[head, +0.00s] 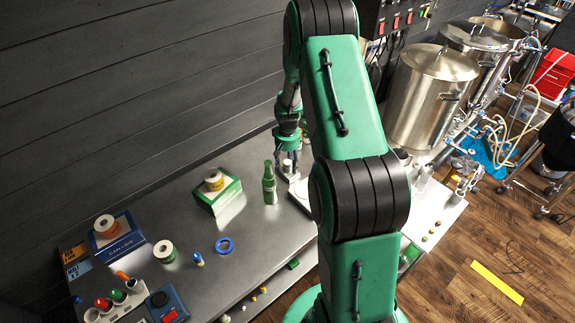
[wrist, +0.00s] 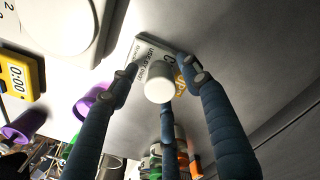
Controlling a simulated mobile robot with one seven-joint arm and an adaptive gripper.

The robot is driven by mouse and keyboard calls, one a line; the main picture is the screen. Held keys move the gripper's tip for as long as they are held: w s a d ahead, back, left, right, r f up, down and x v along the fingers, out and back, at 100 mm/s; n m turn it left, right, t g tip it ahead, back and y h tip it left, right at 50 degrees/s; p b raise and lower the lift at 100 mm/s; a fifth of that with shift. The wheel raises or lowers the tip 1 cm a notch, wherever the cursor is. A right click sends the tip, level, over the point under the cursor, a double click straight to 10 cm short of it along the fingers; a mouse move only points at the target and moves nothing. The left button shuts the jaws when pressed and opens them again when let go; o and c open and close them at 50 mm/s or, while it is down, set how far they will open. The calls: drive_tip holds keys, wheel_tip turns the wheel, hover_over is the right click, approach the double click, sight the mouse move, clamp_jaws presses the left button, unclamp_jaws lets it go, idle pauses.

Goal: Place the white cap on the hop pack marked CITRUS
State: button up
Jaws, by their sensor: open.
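My gripper (wrist: 162,80) has its three blue fingers spread around a white cap (wrist: 158,88), with visible gaps beside it. The cap appears over a pale pack (wrist: 147,48) printed with small dark lettering and a yellow mark. I cannot read CITRUS on it, and the view from above does not show whether the cap touches it. In the head view, my gripper (head: 288,136) points down at the rear edge of the bench, just above the small white cap (head: 288,165). The pack is hard to make out there.
A green bottle (head: 269,184) stands just left of my gripper. A white round-topped device (wrist: 55,25) and a yellow timer (wrist: 18,75) are close by in the wrist view, with purple cups (wrist: 90,101). A blue ring (head: 224,246) lies on the steel bench, left of the bottle.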

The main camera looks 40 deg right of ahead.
sight(287, 162)
wheel_tip(287, 162, up, 12)
idle(0.6)
idle(0.5)
drive_tip(key=s+a+r+n+t, duration=0.1)
drive_tip(key=s+a+r, duration=0.3)
drive_tip(key=a+r, duration=0.7)
drive_tip(key=s+a+r+n+t, duration=0.1)
drive_tip(key=s+a+r, duration=0.3)
drive_tip(key=a+r, duration=0.65)
drive_tip(key=s+a+r+n+t, duration=0.1)
drive_tip(key=s+a+r, duration=0.2)
drive_tip(key=s, duration=0.4)
drive_tip(key=s+a+r+t, duration=0.1)
drive_tip(key=s+a+r, duration=0.3)
drive_tip(key=s, duration=0.3)
drive_tip(key=s+a+r+n+t, duration=0.1)
drive_tip(key=s+a+r, duration=0.3)
drive_tip(key=s+a, duration=0.2)
drive_tip(key=shift+s+r+n+t, duration=0.25)
drive_tip(key=shift+s+n+t, duration=0.05)
drive_tip(key=shift+s, duration=0.8)
